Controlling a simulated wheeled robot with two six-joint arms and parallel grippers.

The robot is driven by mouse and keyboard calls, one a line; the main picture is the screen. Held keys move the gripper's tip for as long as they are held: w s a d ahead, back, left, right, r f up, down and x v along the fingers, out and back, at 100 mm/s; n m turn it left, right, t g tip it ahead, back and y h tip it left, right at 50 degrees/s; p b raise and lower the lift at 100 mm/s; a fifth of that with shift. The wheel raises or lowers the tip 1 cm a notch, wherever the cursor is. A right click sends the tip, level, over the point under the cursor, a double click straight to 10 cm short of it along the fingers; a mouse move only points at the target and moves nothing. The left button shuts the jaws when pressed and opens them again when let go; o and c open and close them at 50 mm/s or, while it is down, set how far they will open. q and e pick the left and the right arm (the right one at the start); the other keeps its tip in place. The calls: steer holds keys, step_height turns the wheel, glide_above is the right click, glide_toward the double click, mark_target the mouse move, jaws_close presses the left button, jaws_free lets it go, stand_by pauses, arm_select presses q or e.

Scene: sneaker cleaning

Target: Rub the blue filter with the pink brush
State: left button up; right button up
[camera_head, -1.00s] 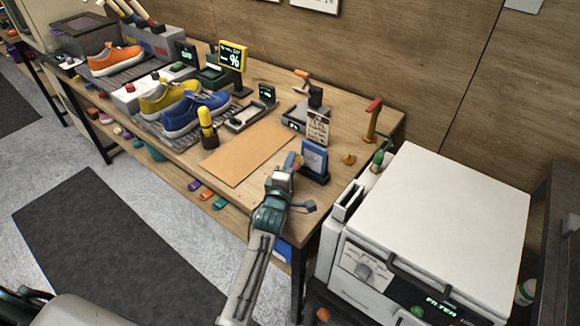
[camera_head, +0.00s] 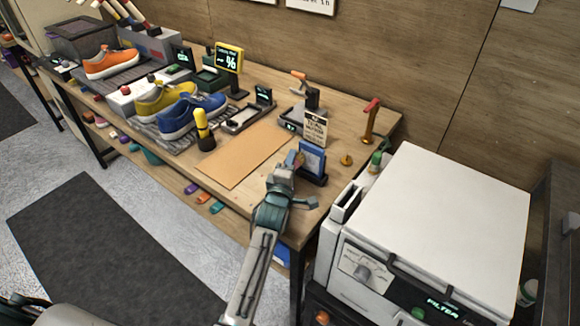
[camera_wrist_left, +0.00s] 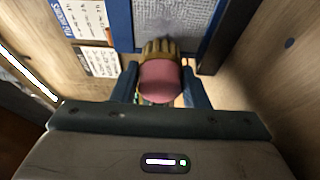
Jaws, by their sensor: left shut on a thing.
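The blue filter (camera_head: 312,161) stands upright in a dark holder near the table's front right corner. In the left wrist view its blue frame and grey mesh (camera_wrist_left: 176,18) fill the top middle. My left gripper (camera_head: 291,166) is just left of the filter. It is shut on the pink brush (camera_wrist_left: 160,78), whose round pink end faces the wrist camera and whose tan bristles (camera_wrist_left: 160,47) point at the mesh. The bristles overlap the mesh's lower part in that view; I cannot tell whether they touch it. My right gripper is not in view.
A small sign (camera_head: 315,129) stands behind the filter. A red-topped wooden stand (camera_head: 371,121) is to its right, and a large white machine (camera_head: 440,225) stands beside the table. A tan mat (camera_head: 238,158) lies clear to the left, with shoes beyond.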

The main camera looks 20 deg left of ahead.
arm_select(q)
steer(key=shift+w+d, duration=0.1)
steer(key=shift+w, duration=0.15)
